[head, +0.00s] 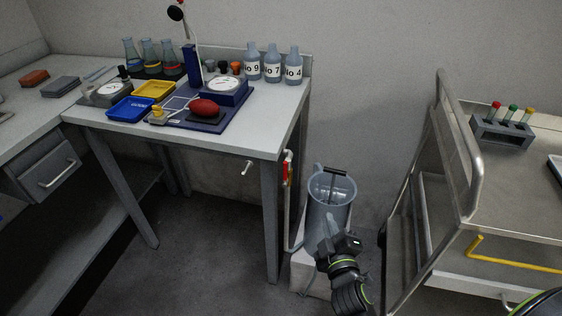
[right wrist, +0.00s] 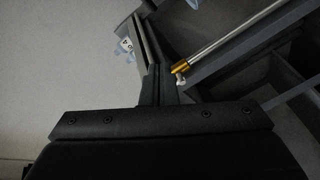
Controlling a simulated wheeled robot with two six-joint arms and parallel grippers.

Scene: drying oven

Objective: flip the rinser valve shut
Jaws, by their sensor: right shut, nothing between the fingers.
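A red lever (head: 285,172), which looks like the rinser valve's handle, stands upright on a pale pipe (head: 289,205) beside the table's right leg. A grey-blue cylindrical rinser (head: 328,207) with a dark T-shaped bar in its top stands right of the pipe on a pale block. My right gripper (head: 330,222) is in front of the rinser, below and right of the red lever and apart from it. In the right wrist view its fingers (right wrist: 157,84) are closed together and empty. The red lever cannot be made out there. My left gripper is not in view.
The table (head: 225,138) holds numbered bottles (head: 272,65), flasks, trays and a scale. Its right leg (head: 269,215) is close to the pipe. A metal cart (head: 468,165) stands to the right. In the wrist view a silver rod with a brass-coloured end (right wrist: 181,66) shows beyond the fingers.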

